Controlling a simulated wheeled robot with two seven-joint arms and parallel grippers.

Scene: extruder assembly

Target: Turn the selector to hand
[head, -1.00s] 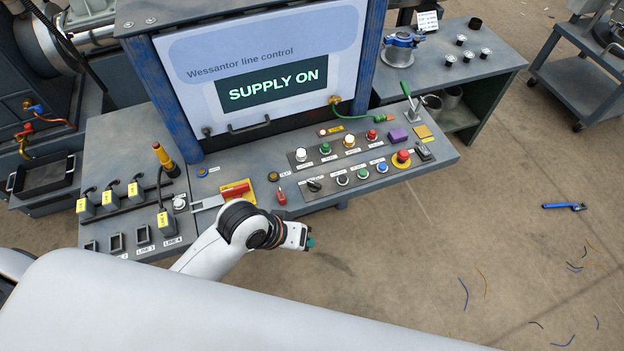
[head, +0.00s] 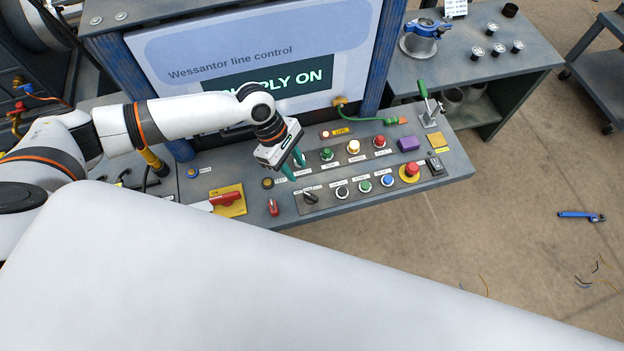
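The selector (head: 310,197) is a black knob at the left end of the front row on the grey control panel. Its label is too small to read. My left gripper (head: 296,170) has teal fingers that point down, spread apart with nothing seen between them. It hangs over the panel just behind and left of the selector, apart from it. My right gripper is not in view.
Lit buttons and a red emergency stop (head: 410,170) stand right of the selector. A red switch (head: 225,199) on a yellow plate and a small red part (head: 273,207) lie left. The screen (head: 265,80) stands behind, partly hidden by my arm.

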